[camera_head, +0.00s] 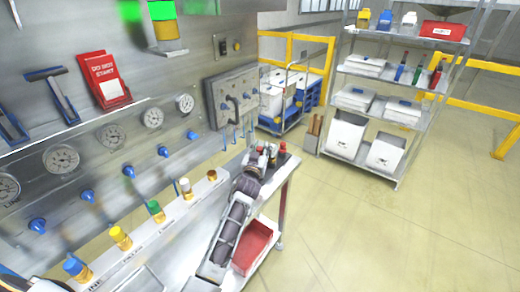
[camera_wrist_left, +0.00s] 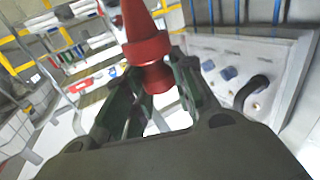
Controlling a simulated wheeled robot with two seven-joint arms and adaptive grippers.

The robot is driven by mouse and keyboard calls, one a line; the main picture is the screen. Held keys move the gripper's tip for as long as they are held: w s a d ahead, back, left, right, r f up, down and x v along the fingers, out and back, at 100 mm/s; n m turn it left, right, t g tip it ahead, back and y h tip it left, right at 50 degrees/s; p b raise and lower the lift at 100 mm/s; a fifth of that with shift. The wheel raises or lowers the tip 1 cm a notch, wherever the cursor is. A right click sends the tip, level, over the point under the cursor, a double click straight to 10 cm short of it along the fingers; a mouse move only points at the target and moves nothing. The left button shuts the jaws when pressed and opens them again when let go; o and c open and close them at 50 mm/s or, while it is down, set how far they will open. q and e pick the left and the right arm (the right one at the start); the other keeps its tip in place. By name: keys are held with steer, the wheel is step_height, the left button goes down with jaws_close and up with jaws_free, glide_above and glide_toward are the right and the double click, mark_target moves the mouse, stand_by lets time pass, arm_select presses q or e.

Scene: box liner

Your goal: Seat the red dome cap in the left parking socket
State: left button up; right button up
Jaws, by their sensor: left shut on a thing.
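A red piece with a tapering top, wide collar and narrower lower end, taken as the red dome cap (camera_wrist_left: 147,46), stands between the dark green fingers of my left gripper (camera_wrist_left: 157,80) in the wrist view. The gripper is shut on its lower part. In the head view my left gripper (camera_head: 264,160) is small, near the far end of the bench. A small red item (camera_head: 283,147) shows beside it; I cannot tell whether it is the held cap. I cannot make out the left parking socket with certainty. My right gripper is not in view.
A ledge holds blue (camera_head: 75,268), yellow (camera_head: 120,238), green (camera_head: 155,210) and white (camera_head: 185,187) capped pieces. Gauges and blue knobs line the steel wall. A handled panel box (camera_head: 232,97) is behind the gripper. A red bin (camera_head: 254,245) sits below. Open floor lies right.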

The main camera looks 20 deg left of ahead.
arm_select(q)
steer(key=shift+f+b, duration=1.2)
steer(key=shift+f, duration=0.4)
steer(key=shift+f+b, duration=0.6)
steer(key=shift+f, duration=0.1)
steer(key=shift+f+b, duration=0.35)
steer(key=shift+f, duration=0.05)
steer(key=shift+f+b, duration=0.5)
steer(key=shift+f, duration=0.1)
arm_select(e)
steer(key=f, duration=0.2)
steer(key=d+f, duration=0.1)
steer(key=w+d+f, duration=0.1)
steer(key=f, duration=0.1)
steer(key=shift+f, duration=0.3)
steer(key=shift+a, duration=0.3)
arm_select(q)
steer(key=shift+f+b, duration=0.3)
steer(key=shift+f, duration=0.05)
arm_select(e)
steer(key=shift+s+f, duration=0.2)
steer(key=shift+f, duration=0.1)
arm_select(q)
steer(key=shift+f+b, duration=0.45)
steer(key=shift+f, duration=0.15)
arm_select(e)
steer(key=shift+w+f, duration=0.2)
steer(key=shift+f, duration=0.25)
